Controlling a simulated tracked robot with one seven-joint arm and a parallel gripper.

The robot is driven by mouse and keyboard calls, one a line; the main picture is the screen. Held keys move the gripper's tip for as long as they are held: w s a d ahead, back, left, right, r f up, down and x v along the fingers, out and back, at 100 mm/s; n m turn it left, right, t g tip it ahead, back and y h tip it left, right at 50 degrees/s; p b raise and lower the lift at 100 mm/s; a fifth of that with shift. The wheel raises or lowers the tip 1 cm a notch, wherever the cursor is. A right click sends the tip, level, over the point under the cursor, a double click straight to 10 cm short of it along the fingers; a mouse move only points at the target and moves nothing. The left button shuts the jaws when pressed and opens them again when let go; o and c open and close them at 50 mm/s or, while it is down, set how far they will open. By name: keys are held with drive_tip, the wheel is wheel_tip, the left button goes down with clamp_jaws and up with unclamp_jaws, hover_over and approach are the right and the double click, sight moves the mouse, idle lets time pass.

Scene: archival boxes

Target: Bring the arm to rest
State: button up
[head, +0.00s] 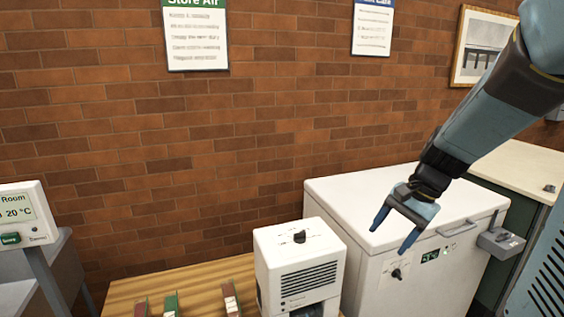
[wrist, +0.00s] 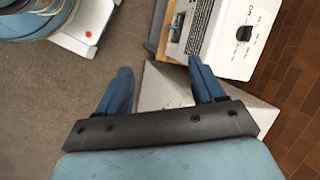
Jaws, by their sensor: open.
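My gripper (head: 394,234) hangs at the lower end of my blue and black arm, in front of the white chest freezer (head: 395,196). Its two blue fingers are spread apart with nothing between them. In the wrist view my gripper (wrist: 163,85) is also open and empty, with a white surface and grey floor below it. The arm reaches in from the upper right of the head view.
A white box-shaped device (head: 300,262) with a black knob stands on the wooden table (head: 195,282), left of the freezer. Several small red and green items lie there. A room display (head: 20,215) is at far left. Brick wall stands behind.

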drive_tip(key=s+r+n+t+h, duration=0.4)
drive_tip(key=s+r+n, duration=0.4)
drive_tip(key=s+r, duration=0.1)
drive_tip(key=shift+s+a+r, duration=0.25)
drive_tip(key=shift+a+r, duration=0.1)
drive_tip(key=shift+a, duration=0.1)
drive_tip(key=shift+s+d+r+n+t, duration=0.1)
drive_tip(key=shift+s+r+n+t, duration=0.3)
drive_tip(key=shift+s+n, duration=0.1)
drive_tip(key=shift+c, duration=0.3)
